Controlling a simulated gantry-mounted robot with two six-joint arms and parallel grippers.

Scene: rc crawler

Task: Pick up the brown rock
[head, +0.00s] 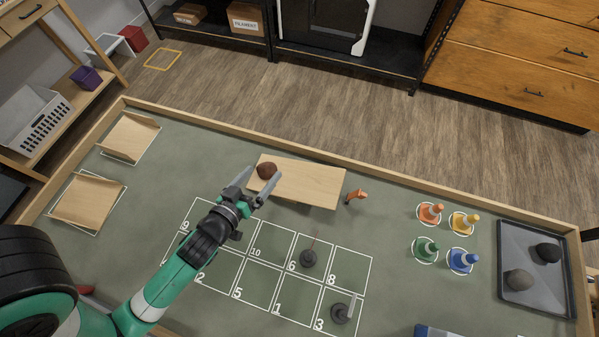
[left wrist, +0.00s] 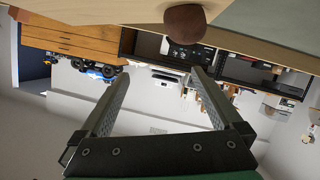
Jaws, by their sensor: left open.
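The brown rock (head: 267,171) sits near the left end of a wooden platform (head: 312,184) on the green table. My left gripper (head: 261,180) is open, with its fingers close to the rock in the head view. In the left wrist view the rock (left wrist: 185,24) shows at the top, beyond the fingertips and not between the fingers. The open fingers of the left gripper (left wrist: 160,82) are empty there. I cannot tell whether a finger touches the rock. My right gripper is not in view.
A numbered grid with dark weighted pieces (head: 308,258) lies in front of the platform. An orange piece (head: 356,195) stands at the platform's right end. Colored cones (head: 430,212) and a grey tray (head: 508,290) with two rocks are at right. Wooden ramps (head: 88,199) are at left.

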